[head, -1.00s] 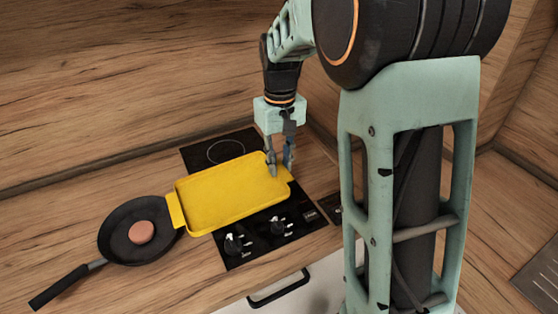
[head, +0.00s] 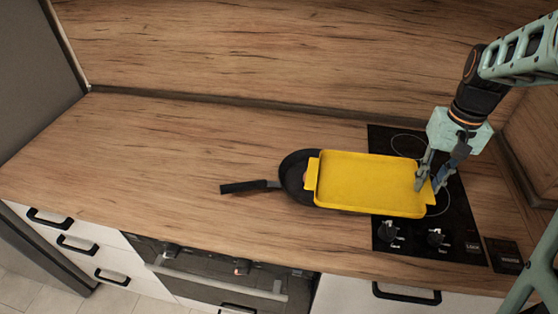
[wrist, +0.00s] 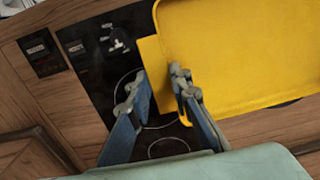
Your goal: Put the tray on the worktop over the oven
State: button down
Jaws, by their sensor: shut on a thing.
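The yellow tray (head: 365,183) is a shallow rectangle with a handle tab at each end. My gripper (head: 427,177) is shut on the tab at its right end. In the wrist view, my gripper (wrist: 157,85) has one finger on each side of the tab, and the tray (wrist: 240,50) fills the upper right. The tray is over the left part of the black hob (head: 462,225), and its left end overlaps the pan in the picture. The oven (head: 225,275) is built in below the worktop (head: 215,222), at lower left of the pan.
The black frying pan (head: 290,178) stands left of the hob, its handle (head: 245,186) pointing left. The tray hides much of its inside. The worktop left of the pan is clear. A wooden splashback (head: 270,55) runs behind. Hob knobs (head: 390,233) are at the front.

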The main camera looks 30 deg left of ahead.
aim_at(176, 180)
jog(key=k+j+u, duration=0.1)
jog(key=j, duration=0.25)
jog(key=k+j+u, duration=0.1)
jog(key=j, duration=0.25)
jog(key=k+j+u, duration=0.1)
jog(key=j, duration=0.3)
jog(key=k+j+u, duration=0.1)
jog(key=j, duration=0.25)
jog(key=i+j, duration=0.25)
jog(key=j, duration=0.15)
